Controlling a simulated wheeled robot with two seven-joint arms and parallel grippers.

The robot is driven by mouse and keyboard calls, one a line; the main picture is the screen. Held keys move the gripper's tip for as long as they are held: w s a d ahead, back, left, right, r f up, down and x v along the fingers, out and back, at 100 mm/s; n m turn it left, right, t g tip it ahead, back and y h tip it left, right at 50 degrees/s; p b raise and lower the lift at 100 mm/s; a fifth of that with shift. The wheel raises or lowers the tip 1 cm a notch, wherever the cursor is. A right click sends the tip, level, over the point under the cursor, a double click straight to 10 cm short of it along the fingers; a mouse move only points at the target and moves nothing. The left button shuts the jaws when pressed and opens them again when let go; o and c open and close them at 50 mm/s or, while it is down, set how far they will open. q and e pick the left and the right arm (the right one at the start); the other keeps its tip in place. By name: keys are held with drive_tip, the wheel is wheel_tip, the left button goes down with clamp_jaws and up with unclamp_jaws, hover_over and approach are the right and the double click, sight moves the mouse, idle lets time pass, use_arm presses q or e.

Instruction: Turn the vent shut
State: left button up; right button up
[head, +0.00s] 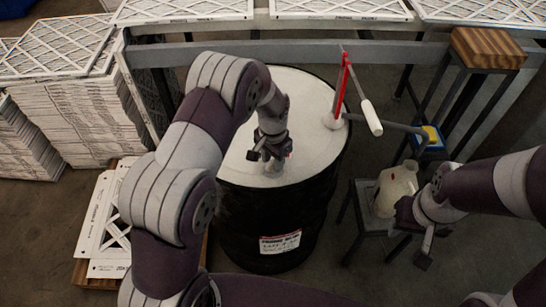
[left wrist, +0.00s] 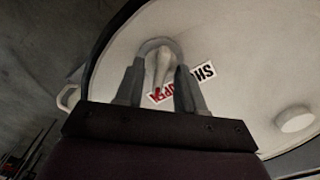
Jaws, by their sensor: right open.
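The black drum (head: 249,225) has a pale lid (head: 305,95). The vent (head: 273,168) is a small pale fitting near the lid's front, mostly hidden by my left gripper (head: 268,150). In the left wrist view the vent's handle (left wrist: 161,68) lies between the two fingers of my left gripper (left wrist: 158,85). The fingers are apart, one on each side of it, with a gap visible; contact is unclear. The handle's narrow end points at partly hidden red lettering, and black "SH..." lettering (left wrist: 203,73) shows to the right. My right gripper (head: 425,245) is open and empty near a jug.
A red-handled pump (head: 343,85) with a pale grip and a side spout stands on the lid's right. The cream jug (head: 394,188) sits on a low stand right of the drum. Stacked filters (head: 75,120) stand at left. A metal rail (head: 300,52) runs behind.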

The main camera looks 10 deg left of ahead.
use_arm(q)
drive_tip(key=shift+w, duration=0.1)
clamp_jaws()
drive_tip(key=shift+n, duration=0.3)
drive_tip(key=n, duration=0.3)
drive_tip(key=shift+w+n, duration=0.1)
drive_tip(key=shift+n, duration=0.3)
drive_tip(key=n, duration=0.9)
drive_tip(key=shift+p, duration=0.35)
drive_tip(key=shift+r+n, duration=0.1)
drive_tip(key=shift+n, duration=2.1)
